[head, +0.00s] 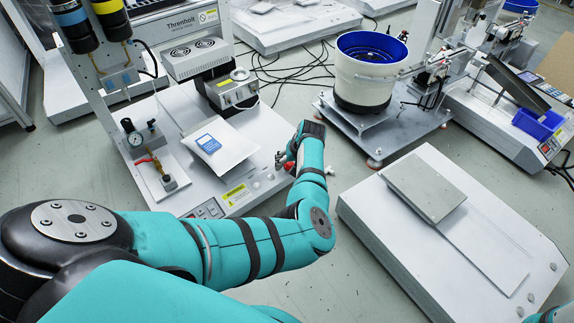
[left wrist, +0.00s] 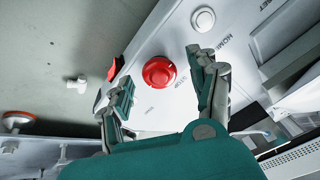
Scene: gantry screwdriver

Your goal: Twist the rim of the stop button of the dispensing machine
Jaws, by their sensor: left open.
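The stop button (left wrist: 159,72) is a round red knob with a wider red rim, set in the light panel of the dispensing machine (left wrist: 185,50). In the left wrist view, my left gripper (left wrist: 162,80) is open, with one finger to each side of the button and a gap to its rim. The fingers do not appear to touch it. In the head view, the left gripper (head: 284,164) is at the front right corner of the dispensing machine (head: 258,130), mostly hidden by my wrist. The stop button cannot be made out clearly there. My right gripper is out of view.
A white button (left wrist: 203,19) sits on the same panel. A white pouch (head: 215,145) lies on the machine's top. A bowl feeder (head: 362,85) stands behind to the right. A low grey-white unit (head: 400,240) stands at right. Bare floor lies between it and the machine.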

